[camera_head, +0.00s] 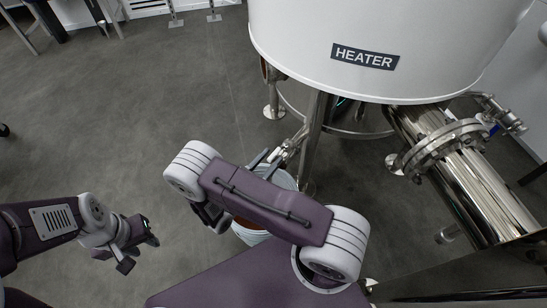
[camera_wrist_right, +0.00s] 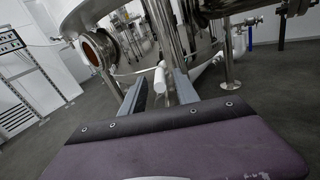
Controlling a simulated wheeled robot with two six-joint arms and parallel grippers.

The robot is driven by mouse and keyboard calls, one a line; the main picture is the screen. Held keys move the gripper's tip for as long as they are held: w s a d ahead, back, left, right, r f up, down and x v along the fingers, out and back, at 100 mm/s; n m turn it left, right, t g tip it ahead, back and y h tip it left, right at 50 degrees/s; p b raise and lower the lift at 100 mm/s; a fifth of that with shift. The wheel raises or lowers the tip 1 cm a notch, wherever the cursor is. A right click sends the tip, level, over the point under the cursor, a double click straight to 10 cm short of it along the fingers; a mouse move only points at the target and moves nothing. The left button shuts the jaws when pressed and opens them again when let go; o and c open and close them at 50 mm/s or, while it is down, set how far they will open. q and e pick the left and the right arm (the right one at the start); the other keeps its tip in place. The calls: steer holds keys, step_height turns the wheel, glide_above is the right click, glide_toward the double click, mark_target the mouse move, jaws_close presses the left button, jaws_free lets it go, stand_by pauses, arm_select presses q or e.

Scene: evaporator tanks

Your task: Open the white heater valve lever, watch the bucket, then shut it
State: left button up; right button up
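The white heater tank (camera_head: 380,40), labelled HEATER, stands on metal legs at the top of the head view. In the right wrist view, the white valve lever (camera_wrist_right: 160,80) points toward me between the two fingers of my right gripper (camera_wrist_right: 159,92). The fingers are apart, with gaps beside the lever. In the head view my right gripper (camera_head: 266,160) is at the valve below the tank, partly hidden by my arm. The pale bucket (camera_head: 252,237) stands below, largely covered by my right arm; reddish-brown shows inside. My left gripper (camera_head: 139,254) is open and empty, low at the left.
A shiny flanged pipe (camera_head: 470,180) runs down at the right of the tank. The tank's metal legs (camera_head: 315,135) stand close to the right gripper. The grey floor (camera_head: 130,130) at the left is clear. In the right wrist view a rack (camera_wrist_right: 25,60) stands at the left.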

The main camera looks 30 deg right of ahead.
steer(key=shift+x, duration=1.05)
jaws_close()
stand_by(0.6)
